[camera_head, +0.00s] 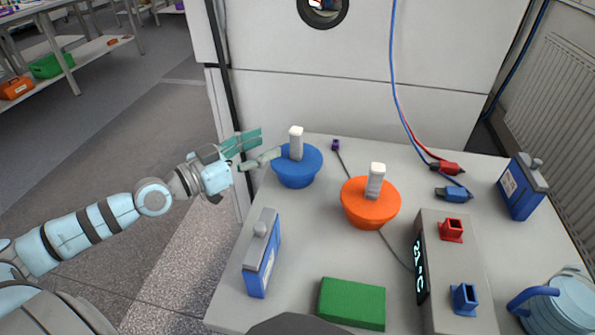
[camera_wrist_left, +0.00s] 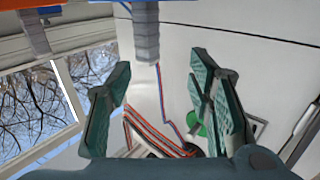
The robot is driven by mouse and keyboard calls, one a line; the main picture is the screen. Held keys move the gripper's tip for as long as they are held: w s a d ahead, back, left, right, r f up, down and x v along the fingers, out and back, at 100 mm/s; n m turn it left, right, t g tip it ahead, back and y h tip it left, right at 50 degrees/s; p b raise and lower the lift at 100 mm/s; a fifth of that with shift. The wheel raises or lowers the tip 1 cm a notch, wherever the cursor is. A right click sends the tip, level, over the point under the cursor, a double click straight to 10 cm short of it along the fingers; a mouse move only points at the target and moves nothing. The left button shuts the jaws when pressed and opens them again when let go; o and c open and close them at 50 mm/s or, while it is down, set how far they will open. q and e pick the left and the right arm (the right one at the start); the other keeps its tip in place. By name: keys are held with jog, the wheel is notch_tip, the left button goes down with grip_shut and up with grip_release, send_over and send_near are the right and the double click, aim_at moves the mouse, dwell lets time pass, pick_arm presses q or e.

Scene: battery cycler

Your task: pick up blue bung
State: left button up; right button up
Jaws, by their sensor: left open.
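The blue bung (camera_head: 298,172) is a blue tapered plug with an upright white handle (camera_head: 296,143). It stands at the back left of the table. My left gripper (camera_head: 271,144) is open and empty, just left of the bung, with its fingers pointing toward the handle. In the left wrist view, the open left gripper (camera_wrist_left: 161,70) has a pale handle (camera_wrist_left: 146,35) at the top, between the fingers in the picture and beyond their tips. It appears to be the blue bung's handle. Contact cannot be seen. My right gripper is in neither view.
An orange bung (camera_head: 370,206) with a white handle stands right of the blue one. A blue battery (camera_head: 262,255), a green block (camera_head: 352,303) and a grey cycler (camera_head: 455,285) are nearer. Red and blue clips (camera_head: 446,168) lie at right. A wall stands behind.

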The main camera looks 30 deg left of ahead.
aim_at(291, 140)
pick_arm(q)
jog(key=shift+w+d+r+p, duration=0.2)
jog(key=shift+w+d+p, duration=0.15)
jog(key=shift+w+d, duration=0.25)
jog(key=shift+w+d+r+p, duration=0.2)
jog(key=shift+w+d+p, duration=0.1)
jog(key=shift+w+d, duration=0.25)
jog(key=shift+w+d+f, duration=0.1)
jog(key=shift+w+f, duration=0.05)
jog(key=shift+w, duration=0.2)
jog(key=w+d, duration=0.1)
jog(key=w+d+f, duration=0.1)
jog(key=w, duration=0.1)
jog(key=shift+w+d, duration=0.15)
jog(key=shift+w, duration=0.1)
jog(key=shift+w+d, duration=0.2)
jog(key=shift+w, duration=0.1)
jog(key=shift+f, duration=0.1)
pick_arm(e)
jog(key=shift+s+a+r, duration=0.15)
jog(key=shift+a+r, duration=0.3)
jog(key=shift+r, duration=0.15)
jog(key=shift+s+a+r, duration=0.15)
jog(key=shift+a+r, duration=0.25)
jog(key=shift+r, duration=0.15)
pick_arm(q)
jog(key=shift+a, duration=0.1)
grip_shut()
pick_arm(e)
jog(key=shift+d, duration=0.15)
